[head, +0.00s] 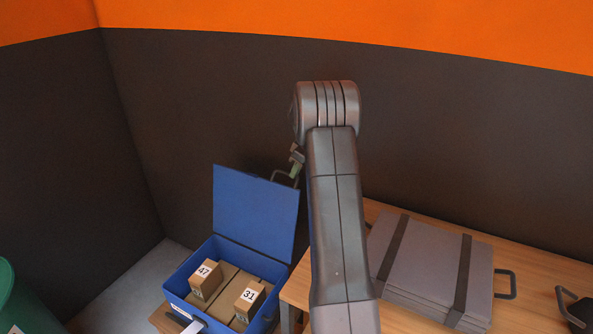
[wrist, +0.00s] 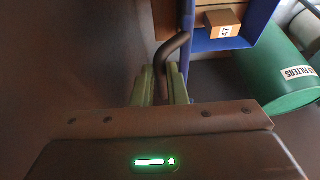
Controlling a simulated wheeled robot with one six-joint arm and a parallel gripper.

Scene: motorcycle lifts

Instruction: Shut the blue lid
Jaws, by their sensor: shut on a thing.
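The blue lid (head: 256,214) stands open, roughly upright, at the back of the blue box (head: 172,290). A dark handle (head: 279,174) is on the lid near its top edge. My gripper (head: 296,165) is at that handle, beside the lid's upper right corner, partly hidden by my arm. In the wrist view the green fingers of my gripper (wrist: 161,80) are shut on the bent bar of the lid handle (wrist: 174,48). The lid (wrist: 188,22) shows there nearly edge-on. Cardboard boxes marked 47 (head: 204,280) and 31 (head: 250,299) sit inside the blue box.
A wooden table (head: 391,309) on the right bears a strapped grey case (head: 424,268) and a dark handled object (head: 576,307). A green drum (wrist: 280,70) stands near the box. A dark wall (head: 210,105) is behind the lid.

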